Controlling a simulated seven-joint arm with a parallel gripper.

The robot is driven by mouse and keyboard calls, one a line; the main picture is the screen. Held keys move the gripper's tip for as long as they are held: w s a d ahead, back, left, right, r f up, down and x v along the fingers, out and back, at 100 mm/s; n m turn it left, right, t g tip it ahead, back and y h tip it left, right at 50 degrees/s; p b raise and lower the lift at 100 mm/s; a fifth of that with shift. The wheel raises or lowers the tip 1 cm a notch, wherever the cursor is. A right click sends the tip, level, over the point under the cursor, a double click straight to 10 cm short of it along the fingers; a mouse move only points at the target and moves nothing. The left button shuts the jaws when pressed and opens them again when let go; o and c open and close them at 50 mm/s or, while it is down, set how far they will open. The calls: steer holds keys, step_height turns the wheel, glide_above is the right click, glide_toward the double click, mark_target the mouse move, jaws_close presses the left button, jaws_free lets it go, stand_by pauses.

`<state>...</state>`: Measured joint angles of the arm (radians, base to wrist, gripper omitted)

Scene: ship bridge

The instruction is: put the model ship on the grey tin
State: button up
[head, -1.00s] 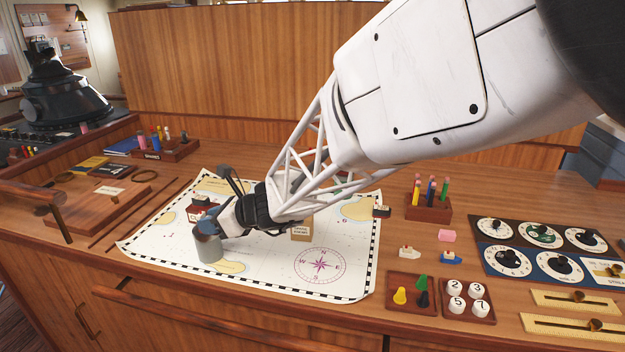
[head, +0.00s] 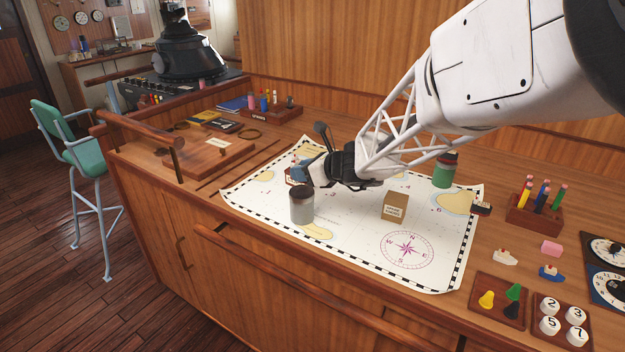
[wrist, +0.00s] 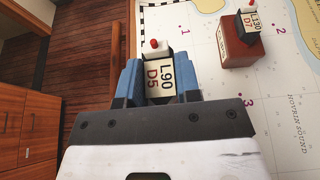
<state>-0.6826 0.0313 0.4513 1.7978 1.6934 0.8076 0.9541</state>
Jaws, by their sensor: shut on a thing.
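My gripper (wrist: 158,82) is shut on a model ship (wrist: 160,76) with a white top, a red funnel and a label reading L90 D5. In the head view my gripper (head: 308,173) is at the chart's left part, with its blue fingers just above the grey tin's dark top in the picture. The held ship cannot be made out there. The grey tin (head: 302,208) stands upright on the chart, its top apparently bare. It is not visible in the wrist view. I cannot tell whether the ship is directly over it.
A red-brown block (wrist: 240,48) carrying another ship (wrist: 247,22), labelled L30 D7, is right of my gripper in the wrist view. A cardboard box (head: 394,206) and a green tin (head: 444,172) stand on the chart (head: 350,235).

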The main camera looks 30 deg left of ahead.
steer(key=shift+f, duration=1.75)
steer(key=shift+f, duration=0.2)
steer(key=o, duration=0.9)
steer(key=shift+r, duration=0.2)
steer(key=shift+d, duration=0.15)
steer(key=v, duration=1.1)
steer(key=shift+d+r, duration=0.15)
steer(key=shift+d, duration=0.2)
